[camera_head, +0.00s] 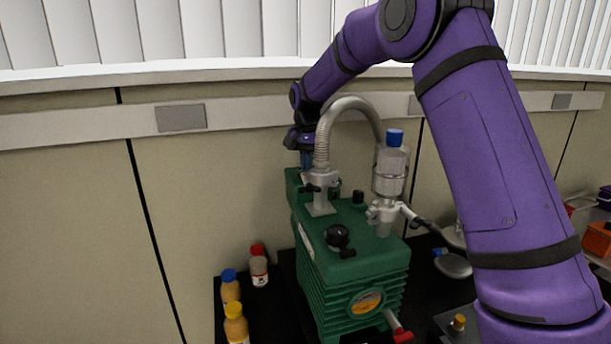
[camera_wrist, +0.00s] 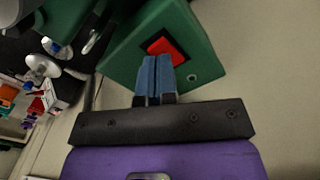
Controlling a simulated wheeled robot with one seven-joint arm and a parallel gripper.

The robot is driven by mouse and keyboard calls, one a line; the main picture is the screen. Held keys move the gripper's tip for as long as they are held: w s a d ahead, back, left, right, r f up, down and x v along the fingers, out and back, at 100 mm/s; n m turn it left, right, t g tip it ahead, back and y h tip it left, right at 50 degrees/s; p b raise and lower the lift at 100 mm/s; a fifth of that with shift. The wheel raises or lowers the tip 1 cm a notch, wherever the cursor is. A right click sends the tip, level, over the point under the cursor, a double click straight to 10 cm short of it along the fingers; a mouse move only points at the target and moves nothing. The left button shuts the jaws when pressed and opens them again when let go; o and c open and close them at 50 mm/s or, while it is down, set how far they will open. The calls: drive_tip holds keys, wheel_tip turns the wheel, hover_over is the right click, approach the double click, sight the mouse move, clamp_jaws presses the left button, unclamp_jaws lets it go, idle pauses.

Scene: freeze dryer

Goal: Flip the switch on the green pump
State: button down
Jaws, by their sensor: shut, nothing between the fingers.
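The green pump (camera_head: 352,258) stands on a black bench, with a grey hose and a clear bottle mounted on top. In the wrist view, the pump's green end face (camera_wrist: 127,50) carries a red rocker switch (camera_wrist: 168,47) in a dark frame. My gripper (camera_wrist: 158,60) is shut and empty, its blue fingertips right at the lower edge of the switch; I cannot tell whether they touch it. In the head view, my gripper (camera_head: 305,158) is at the pump's far end, partly hidden by the hose and my arm. The switch is hidden in the head view.
Bottles with blue (camera_head: 230,286), yellow (camera_head: 236,324) and red (camera_head: 258,266) caps stand left of the pump. The grey hose (camera_head: 322,140) arches close to my wrist. A wall (camera_head: 215,190) is close behind the pump.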

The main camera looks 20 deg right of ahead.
drive_tip(key=shift+f, duration=1.2)
idle(0.6)
drive_tip(key=shift+r, duration=3.55)
